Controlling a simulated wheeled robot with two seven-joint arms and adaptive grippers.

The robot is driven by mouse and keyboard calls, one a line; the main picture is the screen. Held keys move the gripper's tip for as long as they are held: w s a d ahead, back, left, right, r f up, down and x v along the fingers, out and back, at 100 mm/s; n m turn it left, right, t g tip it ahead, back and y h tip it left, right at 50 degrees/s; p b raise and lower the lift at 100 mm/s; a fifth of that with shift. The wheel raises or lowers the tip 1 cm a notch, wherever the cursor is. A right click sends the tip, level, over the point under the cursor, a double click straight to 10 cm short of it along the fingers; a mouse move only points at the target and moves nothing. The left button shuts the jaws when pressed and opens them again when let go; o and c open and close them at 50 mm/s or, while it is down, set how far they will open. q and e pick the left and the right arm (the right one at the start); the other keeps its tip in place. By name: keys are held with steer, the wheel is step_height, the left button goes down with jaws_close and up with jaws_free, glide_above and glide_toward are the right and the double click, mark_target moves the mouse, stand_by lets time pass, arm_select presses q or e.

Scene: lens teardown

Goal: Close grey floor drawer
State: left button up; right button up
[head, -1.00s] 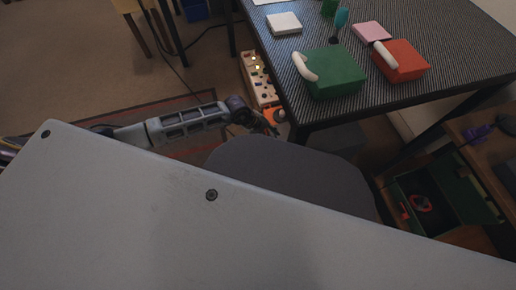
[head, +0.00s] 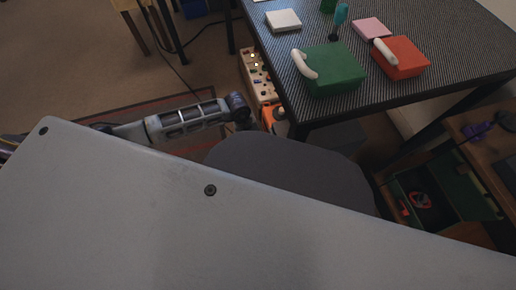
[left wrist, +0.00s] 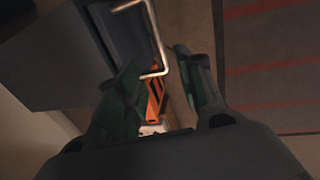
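The grey drawer unit (left wrist: 50,60) fills the upper left of the left wrist view, with a darker blue-grey face (left wrist: 108,38) and a pale bent-bar handle (left wrist: 158,40). My left gripper (left wrist: 162,85) has its two dark fingers spread. The handle's lower end shows between the fingertips; I see no grip on it. In the head view, a dark box (head: 342,136) under the table may be this unit, mostly hidden. My left arm reaches toward the table's near left leg, its fingers hidden there. My right gripper is not in view.
The patterned table (head: 420,85) carries a green box (head: 335,75) and a red box (head: 402,62). A pale studded box (head: 257,72) and an orange item (head: 269,116) stand on the floor beside it. An open green container (head: 465,190) is at the right.

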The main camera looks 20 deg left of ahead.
mark_target(258, 149)
arm_select(q)
steer(key=shift+w+d+f+b, duration=0.3)
steer(key=shift+f+b, duration=0.7)
steer(key=shift+f, duration=1.25)
steer(key=shift+w+d+f+b, duration=0.2)
steer(key=shift+d+f+b, duration=0.5)
steer(key=shift+f, duration=1.55)
steer(key=shift+w+d+f+b, duration=0.1)
steer(key=shift+w+f+b, duration=0.15)
steer(key=shift+f+b, duration=1.5)
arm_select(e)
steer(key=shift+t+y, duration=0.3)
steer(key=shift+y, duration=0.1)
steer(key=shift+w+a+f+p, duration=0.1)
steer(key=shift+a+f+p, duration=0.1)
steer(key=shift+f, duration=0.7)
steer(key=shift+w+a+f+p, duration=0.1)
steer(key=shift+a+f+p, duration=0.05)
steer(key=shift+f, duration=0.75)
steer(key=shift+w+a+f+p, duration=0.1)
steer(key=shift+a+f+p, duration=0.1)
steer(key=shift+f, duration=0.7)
arm_select(q)
steer(key=shift+f, duration=0.5)
jaws_close()
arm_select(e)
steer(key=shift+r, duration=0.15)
